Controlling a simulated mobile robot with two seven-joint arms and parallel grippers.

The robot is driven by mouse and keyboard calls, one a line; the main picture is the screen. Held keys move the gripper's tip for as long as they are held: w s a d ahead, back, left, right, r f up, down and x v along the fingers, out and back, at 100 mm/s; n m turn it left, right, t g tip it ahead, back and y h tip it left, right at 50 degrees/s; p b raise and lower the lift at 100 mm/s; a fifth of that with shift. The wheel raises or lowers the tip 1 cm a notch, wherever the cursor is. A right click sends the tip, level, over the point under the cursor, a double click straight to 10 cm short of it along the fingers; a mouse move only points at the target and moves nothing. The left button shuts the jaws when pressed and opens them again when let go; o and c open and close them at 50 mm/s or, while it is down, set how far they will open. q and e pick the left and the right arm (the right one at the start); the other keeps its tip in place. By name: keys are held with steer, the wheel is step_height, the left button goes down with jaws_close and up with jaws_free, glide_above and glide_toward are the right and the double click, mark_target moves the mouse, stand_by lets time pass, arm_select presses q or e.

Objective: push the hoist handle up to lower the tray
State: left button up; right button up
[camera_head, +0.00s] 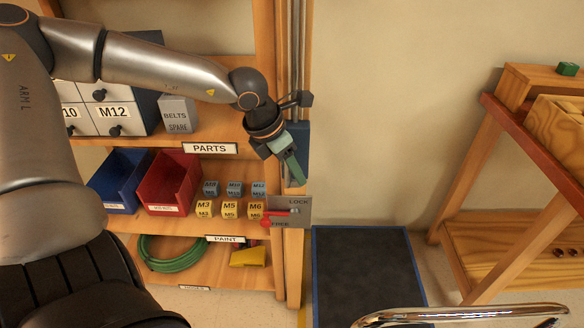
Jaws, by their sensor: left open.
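My left gripper (288,163) comes in from the left and is open in front of the shelf's right post. Behind it is a blue-grey block (299,140) on the upright metal rods (297,40). A dark knob-ended bar (304,99) sticks out by the rods just above the gripper; it may be the hoist handle, but I cannot tell for sure. Below, a red lever (278,213) lies about level on a grey plate marked LOCK and FREE (299,215). I cannot make out the hoist's tray. My right gripper is out of view.
The shelf holds a blue bin (118,180), a red bin (170,180), small labelled blocks and a green hose (170,260). A dark blue-edged mat (365,280) lies on the floor. A wooden bench (500,125) stands right; a chrome rail (460,316) crosses the bottom right.

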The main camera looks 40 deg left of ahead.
arm_select(q)
jaws_close()
steer(key=shift+d, duration=0.1)
stand_by(1.2)
